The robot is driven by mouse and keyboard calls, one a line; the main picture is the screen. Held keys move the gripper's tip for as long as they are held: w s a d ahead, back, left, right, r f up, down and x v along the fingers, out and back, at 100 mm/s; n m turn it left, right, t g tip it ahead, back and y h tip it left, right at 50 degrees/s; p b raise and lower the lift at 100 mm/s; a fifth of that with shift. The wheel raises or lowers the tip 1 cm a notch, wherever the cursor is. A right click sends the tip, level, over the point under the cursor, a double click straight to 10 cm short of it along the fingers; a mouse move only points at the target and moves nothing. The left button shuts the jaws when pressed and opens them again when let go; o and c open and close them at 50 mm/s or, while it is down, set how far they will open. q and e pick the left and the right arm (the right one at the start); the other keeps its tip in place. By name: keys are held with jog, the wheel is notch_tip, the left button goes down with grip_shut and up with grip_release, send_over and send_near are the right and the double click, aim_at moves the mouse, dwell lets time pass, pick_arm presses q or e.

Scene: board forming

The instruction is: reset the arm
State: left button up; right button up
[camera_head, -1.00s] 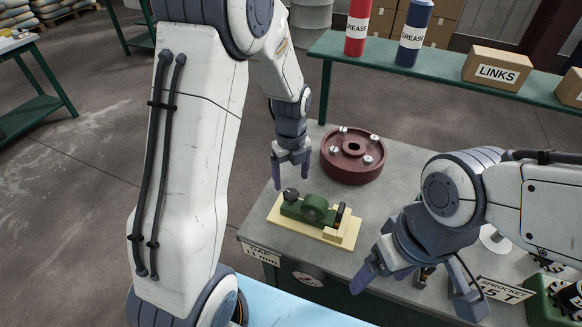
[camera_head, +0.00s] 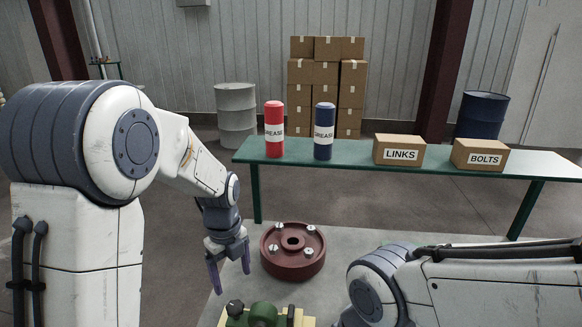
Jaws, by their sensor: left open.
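My left gripper (camera_head: 231,279) hangs fingers down over the grey worktable (camera_head: 345,240), with its two purple fingers apart and nothing between them. It is left of a dark red round part (camera_head: 293,262) with several bolts on top, and apart from it. A green fixture (camera_head: 263,314) on a cream base shows at the bottom edge, partly cut off, just in front of the left gripper. My right arm (camera_head: 490,280) crosses the lower right. Its gripper is below the picture.
A green bench (camera_head: 350,165) stands behind the worktable with a red grease tube (camera_head: 274,130), a blue grease tube (camera_head: 324,132), a LINKS box (camera_head: 399,150) and a BOLTS box (camera_head: 479,154). Drums and stacked cartons (camera_head: 326,90) stand farther back.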

pick_arm(q)
jog(key=s+d+r+n, duration=0.1)
jog(key=s+d+n, duration=0.3)
jog(key=s+n, duration=0.2)
jog(key=s+d+r+n, duration=0.2)
jog(key=s+d+n, duration=0.2)
jog(key=s, duration=0.5)
jog(key=s+d+r+n+h, duration=0.1)
jog(key=s+d+r+n, duration=0.1)
jog(key=s+d+n, duration=0.3)
jog(key=shift+s+r+n, duration=0.2)
jog(key=shift+s+n, duration=1.2)
jog(key=shift+n, duration=0.2)
